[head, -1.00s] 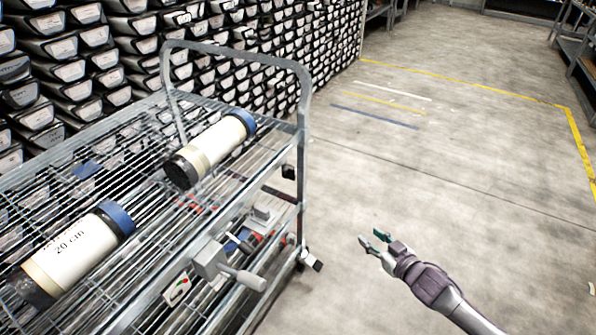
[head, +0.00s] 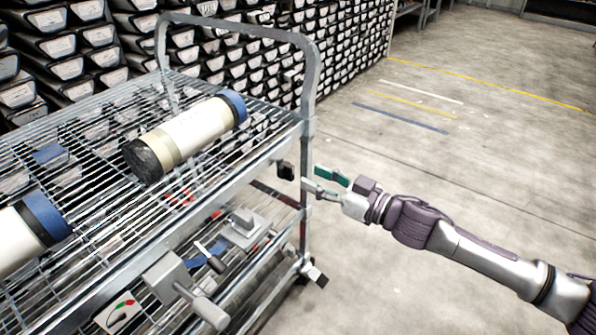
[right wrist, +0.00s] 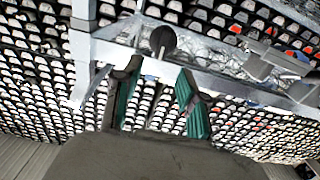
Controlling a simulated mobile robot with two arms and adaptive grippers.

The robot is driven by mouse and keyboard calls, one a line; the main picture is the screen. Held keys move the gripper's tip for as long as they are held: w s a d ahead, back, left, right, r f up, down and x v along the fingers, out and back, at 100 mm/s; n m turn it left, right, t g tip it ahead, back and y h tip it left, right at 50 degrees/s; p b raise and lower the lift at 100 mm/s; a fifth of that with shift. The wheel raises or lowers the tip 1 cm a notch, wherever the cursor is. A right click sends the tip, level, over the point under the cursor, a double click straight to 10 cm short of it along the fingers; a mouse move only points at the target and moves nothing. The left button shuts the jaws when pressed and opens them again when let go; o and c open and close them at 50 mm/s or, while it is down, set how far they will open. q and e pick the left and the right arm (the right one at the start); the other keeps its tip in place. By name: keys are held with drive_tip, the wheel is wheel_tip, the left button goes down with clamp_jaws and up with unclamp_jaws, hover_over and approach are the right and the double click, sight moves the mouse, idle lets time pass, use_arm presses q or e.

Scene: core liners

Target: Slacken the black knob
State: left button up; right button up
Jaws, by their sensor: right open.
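The black knob (head: 286,170) sits on the side of the wire cart (head: 210,175), near its corner post. In the right wrist view the knob (right wrist: 163,40) is round and dark, ahead of my fingers and roughly centred between them. My right gripper (head: 311,177) is open and empty, just to the right of the knob in the head view. Its green-padded fingers also show apart in the right wrist view (right wrist: 160,76). I cannot tell that they touch the knob. My left gripper is out of view.
Two white cylinders with blue and black ends, one whole (head: 190,130) and one cut off at left (head: 20,235), lie on the cart's top. Racked trays (head: 70,70) stand behind. The floor (head: 480,150) at right is clear.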

sight(293, 168)
drive_tip(key=x, duration=0.5)
drive_tip(key=shift+w+a+b, duration=0.1)
drive_tip(key=shift+b, duration=0.2)
clamp_jaws()
